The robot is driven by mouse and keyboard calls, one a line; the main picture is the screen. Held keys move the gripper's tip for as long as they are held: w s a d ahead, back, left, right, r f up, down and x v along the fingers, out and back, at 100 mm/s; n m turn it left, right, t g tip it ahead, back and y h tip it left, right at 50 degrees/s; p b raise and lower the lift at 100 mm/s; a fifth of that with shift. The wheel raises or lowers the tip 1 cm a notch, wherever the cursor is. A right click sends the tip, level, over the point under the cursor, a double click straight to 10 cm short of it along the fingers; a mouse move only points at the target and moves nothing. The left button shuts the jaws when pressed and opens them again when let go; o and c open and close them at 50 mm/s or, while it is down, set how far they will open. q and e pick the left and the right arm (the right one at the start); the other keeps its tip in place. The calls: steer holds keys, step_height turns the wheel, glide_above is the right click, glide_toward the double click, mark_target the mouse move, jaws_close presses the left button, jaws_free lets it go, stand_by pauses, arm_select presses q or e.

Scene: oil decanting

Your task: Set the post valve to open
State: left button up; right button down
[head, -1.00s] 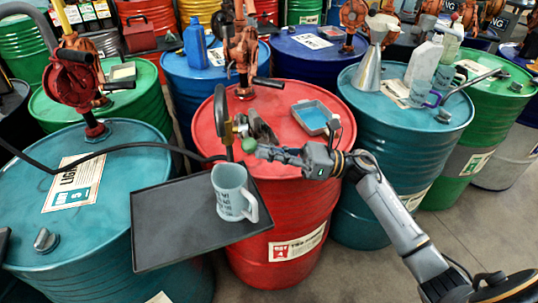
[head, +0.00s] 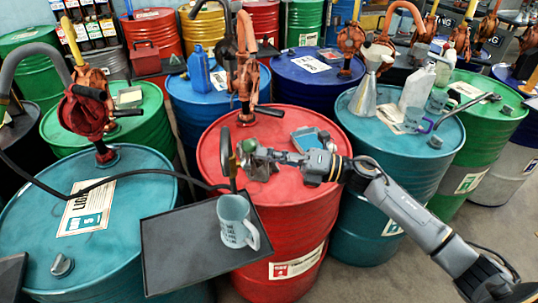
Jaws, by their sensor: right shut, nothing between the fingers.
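A dark upright post (head: 227,143) with a curved top stands at the red drum's near left edge. The green knob of the post valve (head: 246,146) shows just right of the post. My right gripper (head: 259,161) reaches in from the right over the red drum (head: 285,199). It is shut and empty, with its fingertips close to the knob; I cannot tell whether they touch it. The fingers partly hide the valve, and its setting is unclear. A grey mug (head: 233,220) with printed text stands upright on a black tray (head: 180,255) below the post. My left gripper is out of view.
A blue open container (head: 309,139) sits on the red drum behind my right wrist. A rotary hand pump (head: 247,75) rises at that drum's back. A dark hose (head: 130,172) crosses the left teal drum (head: 120,230). A funnel (head: 366,88) and bottles stand on the right teal drum.

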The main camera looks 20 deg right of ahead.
steer(key=shift+w+d+r+m+h, duration=0.15)
steer(key=shift+w+r+m, duration=0.1)
steer(key=shift+w+m, duration=0.2)
steer(key=shift+w+d+r+m+h, duration=0.1)
steer(key=shift+w+r+m+h, duration=0.1)
steer(key=shift+w+m, duration=0.2)
steer(key=shift+w, duration=0.15)
